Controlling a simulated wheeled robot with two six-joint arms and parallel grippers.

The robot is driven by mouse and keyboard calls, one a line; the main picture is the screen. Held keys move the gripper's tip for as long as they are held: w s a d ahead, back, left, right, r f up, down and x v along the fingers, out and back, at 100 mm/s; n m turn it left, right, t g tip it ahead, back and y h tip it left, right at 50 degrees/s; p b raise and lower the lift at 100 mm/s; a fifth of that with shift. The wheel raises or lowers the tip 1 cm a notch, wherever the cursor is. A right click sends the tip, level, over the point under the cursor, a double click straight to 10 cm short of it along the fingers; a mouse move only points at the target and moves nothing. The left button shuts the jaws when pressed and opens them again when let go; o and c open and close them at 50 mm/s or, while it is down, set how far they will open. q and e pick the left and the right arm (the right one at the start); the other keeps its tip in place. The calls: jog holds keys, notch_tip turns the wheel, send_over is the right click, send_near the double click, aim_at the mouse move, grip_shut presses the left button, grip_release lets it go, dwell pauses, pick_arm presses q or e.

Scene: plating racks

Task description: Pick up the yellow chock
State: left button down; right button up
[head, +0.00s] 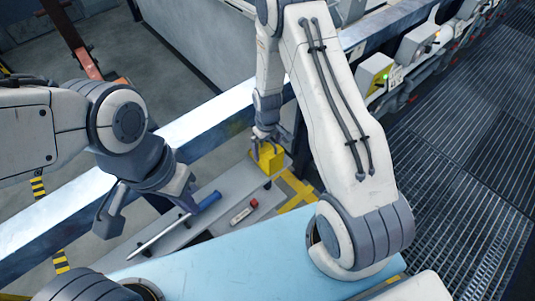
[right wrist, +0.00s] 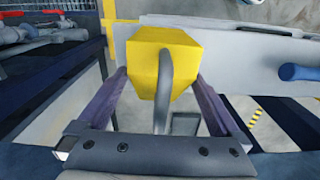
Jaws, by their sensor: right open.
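The yellow chock (head: 271,160) is a block with a grey bent handle, sitting at the far end of a grey ledge in the head view. In the right wrist view the chock (right wrist: 178,48) lies ahead between my fingers, its handle (right wrist: 165,85) curving toward the camera. My right gripper (head: 264,147) is open, right above the chock; its fingers lie on either side of the handle, with visible gaps in the wrist view. Whether the tips touch the block is unclear. My left gripper (head: 148,212) is open and empty, well to the left of the chock.
A blue-handled tool (head: 209,200) and a small red-and-white cylinder (head: 243,212) lie on the grey ledge (head: 228,185) nearer than the chock. A pale blue surface (head: 255,255) is in front. A metal rail (head: 190,125) runs behind the ledge; metal grating (head: 460,150) is at right.

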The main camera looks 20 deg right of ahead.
jog(key=shift+c, duration=0.3)
jog(key=c, duration=1.5)
grip_shut()
jog(key=shift+w+r, duration=0.1)
jog(key=shift+r, duration=0.05)
